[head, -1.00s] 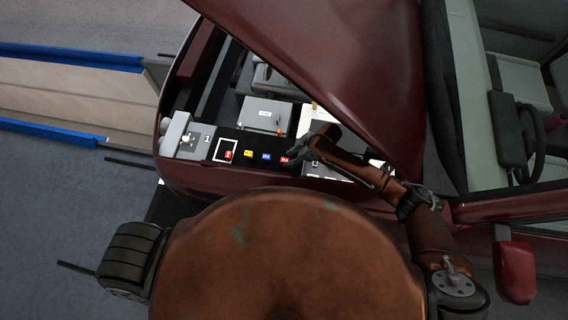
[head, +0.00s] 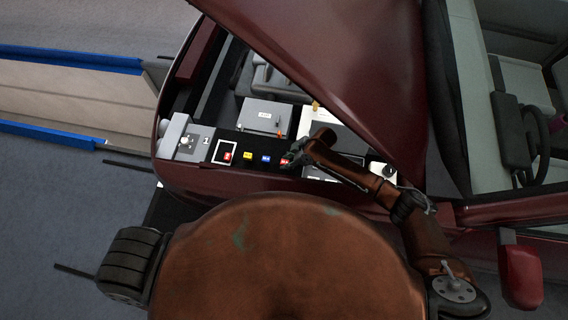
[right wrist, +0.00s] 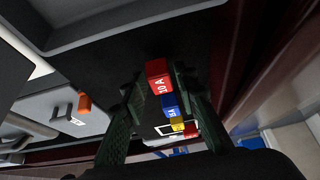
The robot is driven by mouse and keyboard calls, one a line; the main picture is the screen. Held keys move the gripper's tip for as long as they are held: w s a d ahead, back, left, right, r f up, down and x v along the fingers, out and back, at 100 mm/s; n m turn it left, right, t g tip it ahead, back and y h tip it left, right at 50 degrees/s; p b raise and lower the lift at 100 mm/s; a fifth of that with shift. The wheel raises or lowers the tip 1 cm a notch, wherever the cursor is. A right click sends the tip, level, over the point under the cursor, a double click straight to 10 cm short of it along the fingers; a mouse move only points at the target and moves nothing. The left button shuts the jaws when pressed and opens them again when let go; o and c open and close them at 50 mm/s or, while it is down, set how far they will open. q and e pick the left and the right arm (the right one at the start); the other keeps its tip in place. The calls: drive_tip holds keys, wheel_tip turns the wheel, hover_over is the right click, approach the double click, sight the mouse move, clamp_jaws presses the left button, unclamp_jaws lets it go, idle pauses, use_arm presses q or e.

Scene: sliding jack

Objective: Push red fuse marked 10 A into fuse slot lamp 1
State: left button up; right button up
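The red fuse marked 10 A (right wrist: 158,78) stands on a black strip in the car's front, at the end of a row of coloured fuses. In the head view it is the rightmost fuse (head: 286,162). My right gripper (head: 294,156) is right beside it. In the right wrist view the gripper's two dark green fingers (right wrist: 157,100) are spread apart, with the 10 A fuse in the gap near the tips. I cannot tell whether they touch it. I cannot make out a slot labelled lamp 1. My left gripper is not in view.
A blue fuse (head: 265,158), a yellow fuse (head: 247,155) and another red fuse (head: 227,155), inside a white outline, stand to the left. A grey box (head: 264,117) with an orange part lies behind. The raised hood (head: 330,60) overhangs the right side.

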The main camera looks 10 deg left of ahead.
clamp_jaws()
drive_tip(key=shift+r+p, duration=2.2)
drive_tip(key=shift+r, duration=0.4)
